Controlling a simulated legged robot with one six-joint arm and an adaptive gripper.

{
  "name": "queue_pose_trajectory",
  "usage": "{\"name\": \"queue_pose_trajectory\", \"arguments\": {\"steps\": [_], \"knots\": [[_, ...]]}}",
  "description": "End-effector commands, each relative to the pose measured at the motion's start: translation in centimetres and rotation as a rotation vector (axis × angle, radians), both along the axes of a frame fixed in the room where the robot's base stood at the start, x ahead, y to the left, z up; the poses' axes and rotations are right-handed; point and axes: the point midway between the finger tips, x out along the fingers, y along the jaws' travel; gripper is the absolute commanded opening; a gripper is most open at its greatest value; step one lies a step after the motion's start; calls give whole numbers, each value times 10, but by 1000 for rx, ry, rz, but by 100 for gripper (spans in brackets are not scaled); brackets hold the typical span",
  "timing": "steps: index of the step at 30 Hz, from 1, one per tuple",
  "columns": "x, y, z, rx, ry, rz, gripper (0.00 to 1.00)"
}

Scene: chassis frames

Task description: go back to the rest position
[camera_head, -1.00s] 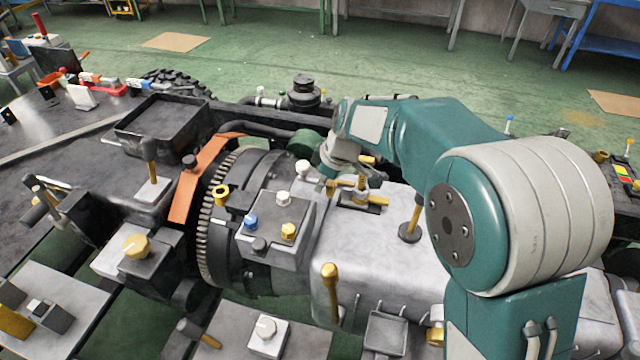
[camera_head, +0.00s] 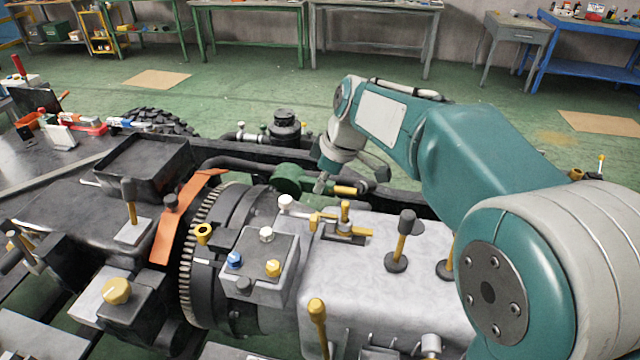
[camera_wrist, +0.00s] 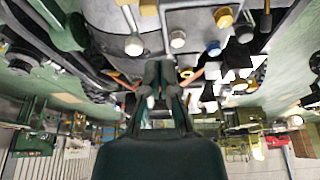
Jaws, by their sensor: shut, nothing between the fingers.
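My teal and grey arm reaches over the chassis from the right in the head view. Its wrist end hangs above the far side of the grey housing (camera_head: 365,270). My gripper shows in the wrist view (camera_wrist: 158,98), with its dark fingers close together and nothing held. In the head view its fingertips are small and hard to make out against the chassis parts.
The housing carries a yellow valve handle (camera_head: 344,222), a black-topped lever (camera_head: 404,235) and a control box (camera_head: 260,262) with coloured knobs. An orange strip (camera_head: 182,215) and a toothed ring (camera_head: 188,260) lie left. Green floor is open beyond the chassis.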

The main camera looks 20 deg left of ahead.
Motion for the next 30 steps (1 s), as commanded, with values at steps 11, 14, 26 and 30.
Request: {"name": "queue_pose_trajectory", "arguments": {"steps": [11, 14, 26, 30], "knots": [[-12, -43, 20, -8, -11, -157, 0], [-26, -81, 33, -11, -19, -307, 0], [-106, -205, 51, 9, -60, -895, 0], [-141, -240, 45, 33, -79, -1097, 0]]}}
